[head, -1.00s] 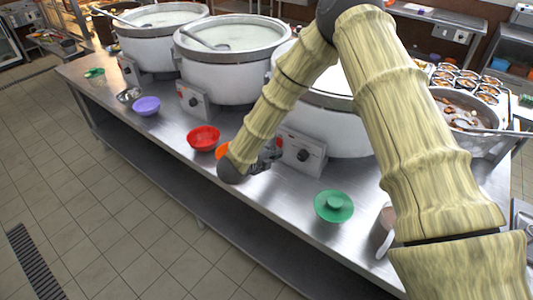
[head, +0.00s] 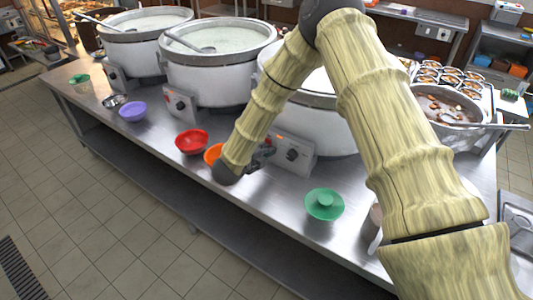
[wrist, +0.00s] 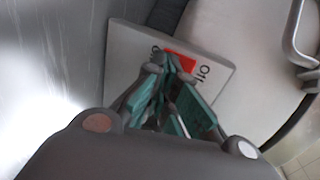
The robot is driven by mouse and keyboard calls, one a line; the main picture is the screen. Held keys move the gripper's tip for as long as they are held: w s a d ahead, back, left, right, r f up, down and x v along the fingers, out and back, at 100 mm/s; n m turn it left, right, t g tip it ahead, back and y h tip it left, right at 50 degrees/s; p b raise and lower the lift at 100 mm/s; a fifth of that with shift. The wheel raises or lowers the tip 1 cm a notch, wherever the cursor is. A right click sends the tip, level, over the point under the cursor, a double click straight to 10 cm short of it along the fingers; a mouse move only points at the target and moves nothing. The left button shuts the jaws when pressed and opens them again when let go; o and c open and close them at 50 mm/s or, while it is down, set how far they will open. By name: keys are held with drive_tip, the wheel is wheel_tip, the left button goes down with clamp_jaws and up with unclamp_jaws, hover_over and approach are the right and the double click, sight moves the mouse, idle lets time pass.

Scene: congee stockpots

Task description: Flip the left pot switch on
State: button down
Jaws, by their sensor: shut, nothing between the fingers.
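Three large white pots stand in a row on a steel counter: the left pot (head: 132,50), the middle pot (head: 215,75) and the right pot (head: 325,120), partly behind my arm. Each has a control box low on its front: left (head: 116,77), middle (head: 181,105), right (head: 291,153). My gripper (head: 268,149) is shut and empty beside the right pot's box. In the wrist view the gripper (wrist: 168,70) is in front of a pale box (wrist: 124,58) with a red switch (wrist: 182,62) and on/off lettering. The fingers partly cover the switch; contact is unclear.
A pan of food (head: 447,105) stands at right. The tiled floor (head: 90,215) in front is clear.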

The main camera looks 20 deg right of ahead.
drive_tip(key=shift+p, duration=0.3)
drive_tip(key=shift+r, duration=0.15)
drive_tip(key=shift+r+p, duration=0.3)
drive_tip(key=shift+r, duration=0.35)
drive_tip(key=b+v, duration=0.3)
drive_tip(key=v, duration=1)
drive_tip(key=shift+s+a, duration=0.25)
drive_tip(key=shift+a, duration=0.05)
drive_tip(key=shift+b, duration=0.3)
